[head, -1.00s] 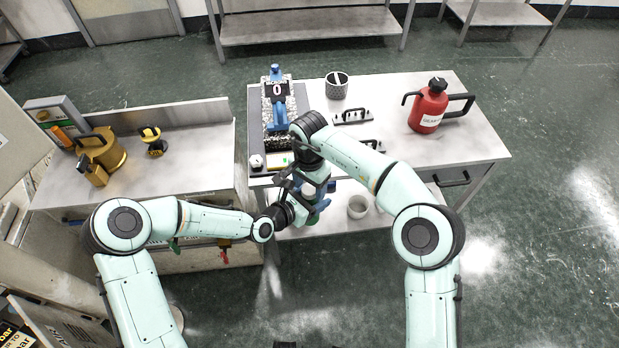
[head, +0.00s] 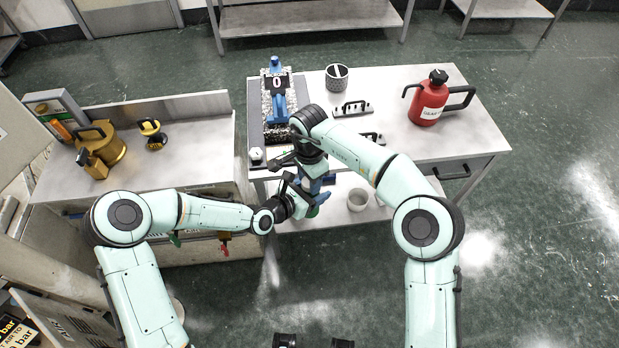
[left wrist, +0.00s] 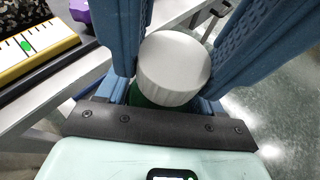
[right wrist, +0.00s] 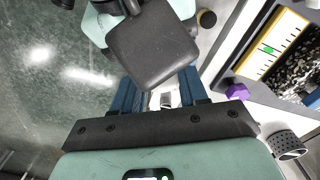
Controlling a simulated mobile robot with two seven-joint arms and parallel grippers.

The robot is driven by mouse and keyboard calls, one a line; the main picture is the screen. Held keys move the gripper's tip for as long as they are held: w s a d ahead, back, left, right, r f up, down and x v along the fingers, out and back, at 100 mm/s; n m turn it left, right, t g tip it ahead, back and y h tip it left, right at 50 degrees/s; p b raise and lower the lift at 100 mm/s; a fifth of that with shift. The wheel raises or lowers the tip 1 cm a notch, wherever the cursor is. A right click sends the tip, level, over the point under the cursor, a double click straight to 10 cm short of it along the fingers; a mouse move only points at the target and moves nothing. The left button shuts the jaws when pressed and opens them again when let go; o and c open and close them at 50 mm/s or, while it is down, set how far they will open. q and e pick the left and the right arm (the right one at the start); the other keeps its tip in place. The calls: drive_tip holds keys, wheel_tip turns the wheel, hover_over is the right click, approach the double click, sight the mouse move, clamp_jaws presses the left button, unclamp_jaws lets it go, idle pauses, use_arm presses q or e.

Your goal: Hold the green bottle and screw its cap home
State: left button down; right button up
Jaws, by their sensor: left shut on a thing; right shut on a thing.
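The green bottle (head: 313,212) is held below the wrists in the head view, mostly hidden by my grippers. My left gripper (head: 304,199) is shut on it from the left side. In the left wrist view a strip of the green bottle (left wrist: 146,98) shows right under the round white cap (left wrist: 173,66). My right gripper (head: 315,178) comes down from above. Its blue fingers stand on both sides of the cap, shut on it. In the right wrist view, a small pale part of the cap (right wrist: 166,100) shows between the fingers. I cannot tell how tightly the cap sits.
A grey pot (head: 357,199) is on the lower shelf. A side bench (head: 185,160) carries a brass can (head: 103,145).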

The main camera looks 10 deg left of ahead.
drive_tip(key=o, duration=1.2)
drive_tip(key=shift+c, duration=0.2)
drive_tip(key=shift+r, duration=2.3)
drive_tip(key=shift+c, duration=0.4)
drive_tip(key=shift+r+n, duration=1.7)
drive_tip(key=shift+r, duration=0.05)
